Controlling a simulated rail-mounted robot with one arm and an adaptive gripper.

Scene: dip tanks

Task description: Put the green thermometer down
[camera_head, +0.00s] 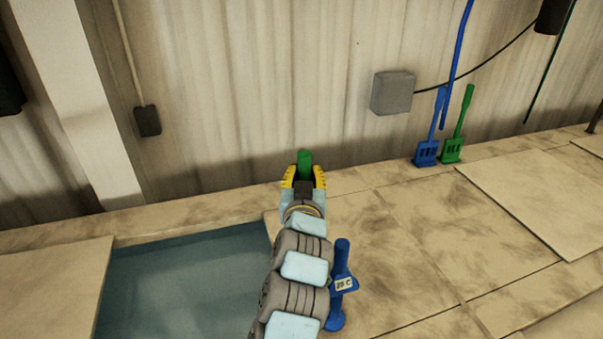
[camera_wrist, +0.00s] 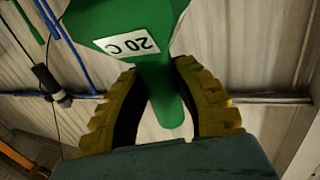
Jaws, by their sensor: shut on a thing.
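The green thermometer (camera_head: 305,160) is held between the yellow fingers of my gripper (camera_head: 304,177), in front of the wall in the head view. In the wrist view the green thermometer (camera_wrist: 133,22) fills the top middle, with a white label reading 20 C that appears upside down. Its narrow handle passes between the two yellow fingers of my gripper (camera_wrist: 165,112), which are shut on it. In the head view most of the thermometer is hidden behind my gripper.
A blue thermometer labelled 20 C (camera_head: 338,290) stands beside my arm. A tank of dark liquid (camera_head: 180,285) is open at lower left. A blue paddle-like tool (camera_head: 427,152) and a green one (camera_head: 453,150) lean on the wall. The tiled surface between (camera_head: 400,215) is clear.

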